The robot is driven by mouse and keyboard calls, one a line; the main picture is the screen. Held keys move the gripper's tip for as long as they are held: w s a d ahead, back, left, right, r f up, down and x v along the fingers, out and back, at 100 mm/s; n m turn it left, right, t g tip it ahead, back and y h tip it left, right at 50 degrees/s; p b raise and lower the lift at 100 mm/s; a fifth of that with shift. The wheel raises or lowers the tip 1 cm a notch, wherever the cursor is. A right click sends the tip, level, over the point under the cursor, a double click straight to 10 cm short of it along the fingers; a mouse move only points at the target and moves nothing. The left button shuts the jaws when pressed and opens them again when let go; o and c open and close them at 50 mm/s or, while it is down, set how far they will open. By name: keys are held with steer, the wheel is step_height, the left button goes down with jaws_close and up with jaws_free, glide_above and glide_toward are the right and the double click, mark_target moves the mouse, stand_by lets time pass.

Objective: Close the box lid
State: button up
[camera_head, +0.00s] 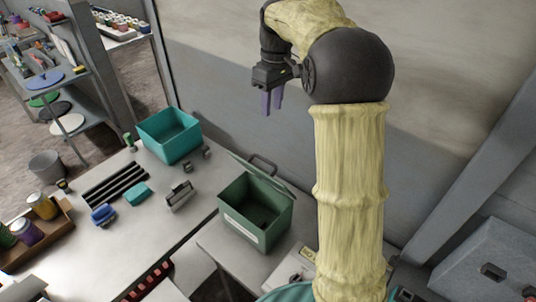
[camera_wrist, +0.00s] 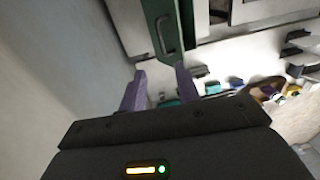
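The green box (camera_head: 257,236) stands on the table near the wall, and its dark inside shows. Its lid (camera_head: 268,172) stands open, tilted up at the back side, with a handle (camera_head: 263,161) on it. In the wrist view the green lid (camera_wrist: 184,24) shows at the top, with its handle (camera_wrist: 163,36) just beyond the fingers. My gripper (camera_head: 271,101) is above and behind the box, with its purple fingers pointing down. In the wrist view the fingers of my gripper (camera_wrist: 160,71) are apart with nothing between them. The gripper appears clear of the lid.
A teal open bin (camera_head: 168,137) stands farther back on the table. A black rack (camera_head: 115,185), a blue item (camera_head: 103,214) and a grey metal item (camera_head: 180,195) lie left of the box. The grey wall (camera_head: 215,70) is close behind my arm.

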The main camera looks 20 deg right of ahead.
steer(key=f+p, duration=0.1)
steer(key=f, duration=0.4)
steer(key=a+f+p, duration=0.1)
steer(key=f+p, duration=0.1)
steer(key=f, duration=0.4)
steer(key=s+f+p, duration=0.1)
steer(key=f, duration=0.5)
steer(key=shift+a+f, duration=0.15)
jaws_close()
